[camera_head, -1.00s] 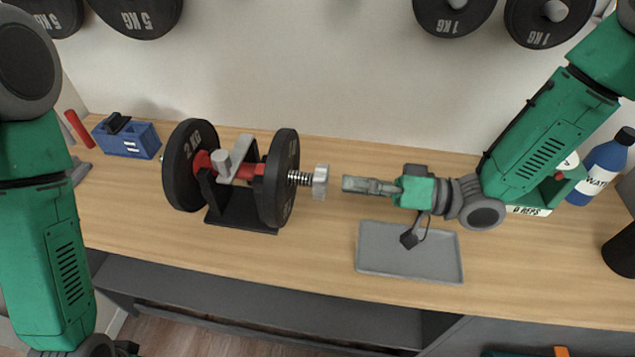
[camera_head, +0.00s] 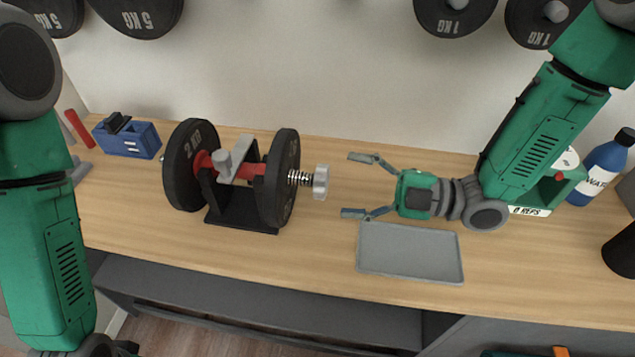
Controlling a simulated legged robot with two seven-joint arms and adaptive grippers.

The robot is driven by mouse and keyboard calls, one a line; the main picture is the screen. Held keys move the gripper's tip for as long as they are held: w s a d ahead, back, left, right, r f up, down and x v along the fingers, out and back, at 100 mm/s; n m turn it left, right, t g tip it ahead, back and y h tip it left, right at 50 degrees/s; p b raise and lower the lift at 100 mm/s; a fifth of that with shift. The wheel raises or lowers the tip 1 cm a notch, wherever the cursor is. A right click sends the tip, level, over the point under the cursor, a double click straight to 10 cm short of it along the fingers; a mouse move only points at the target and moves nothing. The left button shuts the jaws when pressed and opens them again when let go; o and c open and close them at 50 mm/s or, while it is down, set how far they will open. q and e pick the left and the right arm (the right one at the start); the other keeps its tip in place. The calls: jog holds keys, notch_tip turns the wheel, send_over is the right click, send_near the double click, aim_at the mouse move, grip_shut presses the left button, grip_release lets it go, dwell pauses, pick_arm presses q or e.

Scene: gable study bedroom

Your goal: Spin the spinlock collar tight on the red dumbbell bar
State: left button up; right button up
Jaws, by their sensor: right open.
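The red dumbbell bar (camera_head: 249,172) rests in a black stand (camera_head: 241,213) with a grey clamp across its top. It carries a black plate at each end, and the left one is marked 2 KG. The silver spinlock collar (camera_head: 321,182) sits on the threaded right end of the bar, with a short stretch of thread showing between it and the right plate (camera_head: 279,178). My right gripper (camera_head: 356,185) is open and empty to the right of the collar, its fingers pointing left at it, apart from it. Of my left arm only green links show; its gripper cannot be made out.
An empty grey tray (camera_head: 410,252) lies below my right gripper. A blue box (camera_head: 127,140) stands at the left. A blue water bottle (camera_head: 601,170) and a dark cup (camera_head: 622,250) stand at the right. Weight plates (camera_head: 453,18) hang on the wall.

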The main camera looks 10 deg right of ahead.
jog(key=shift+d+n, duration=0.45)
jog(key=shift+n, duration=0.15)
jog(key=shift+b+x, duration=0.4)
jog(key=shift+x, duration=2)
jog(key=shift+s, duration=0.1)
